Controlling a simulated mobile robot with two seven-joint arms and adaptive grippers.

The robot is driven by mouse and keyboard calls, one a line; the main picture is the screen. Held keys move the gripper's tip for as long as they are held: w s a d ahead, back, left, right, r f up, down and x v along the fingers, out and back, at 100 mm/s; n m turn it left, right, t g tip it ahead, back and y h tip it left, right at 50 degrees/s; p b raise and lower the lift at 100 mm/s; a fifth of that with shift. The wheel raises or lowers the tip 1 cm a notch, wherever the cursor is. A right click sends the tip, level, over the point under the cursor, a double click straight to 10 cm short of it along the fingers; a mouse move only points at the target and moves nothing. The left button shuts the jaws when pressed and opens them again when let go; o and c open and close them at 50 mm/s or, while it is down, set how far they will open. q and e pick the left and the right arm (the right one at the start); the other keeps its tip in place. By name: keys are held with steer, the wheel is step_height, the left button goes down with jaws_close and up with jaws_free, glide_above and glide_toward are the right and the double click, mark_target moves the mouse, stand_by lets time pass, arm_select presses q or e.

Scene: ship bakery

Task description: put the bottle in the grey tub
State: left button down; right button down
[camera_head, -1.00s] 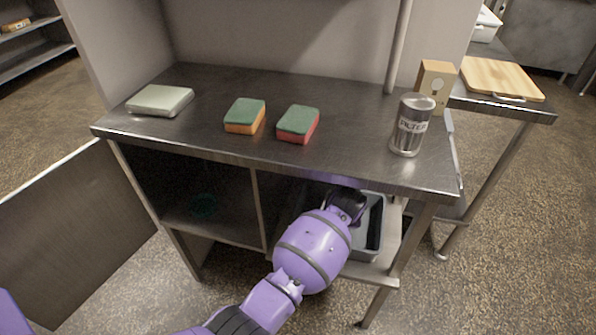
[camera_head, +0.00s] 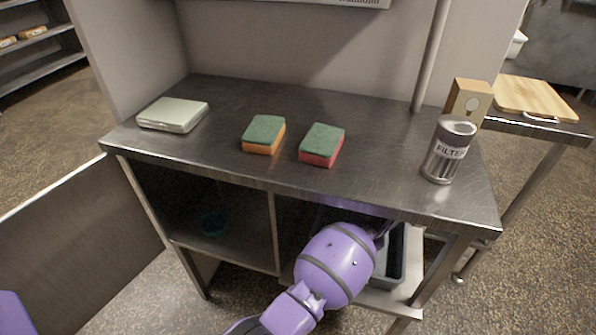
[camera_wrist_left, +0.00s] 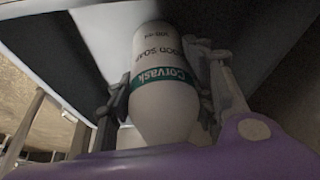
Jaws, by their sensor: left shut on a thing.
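The bottle (camera_wrist_left: 165,105) is white with a green band and shows in the left wrist view, its printed text upside down. My left gripper (camera_wrist_left: 165,80) is shut on it, one finger on each side. In the head view my purple left arm reaches under the counter top, and the bottle and most of the gripper are hidden there. The grey tub (camera_head: 397,262) is on the lower shelf at the right, just right of my wrist and partly covered by it. I cannot tell whether the bottle is over the tub. My right gripper is not in view.
The counter top (camera_head: 225,165) hangs over the shelf, with a divider (camera_head: 275,235) left of my wrist. On top are two sponges (camera_head: 264,133) (camera_head: 322,144), a scale-like box (camera_head: 173,114), a filter can (camera_head: 449,149) and a tan box (camera_head: 468,100). An open door panel (camera_head: 75,235) stands left.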

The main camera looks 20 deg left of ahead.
arm_select(q)
steer(key=c, duration=1.2)
jaws_free()
steer(key=shift+w+r, duration=0.1)
steer(key=shift+w, duration=0.05)
steer(key=shift+o, duration=1.9)
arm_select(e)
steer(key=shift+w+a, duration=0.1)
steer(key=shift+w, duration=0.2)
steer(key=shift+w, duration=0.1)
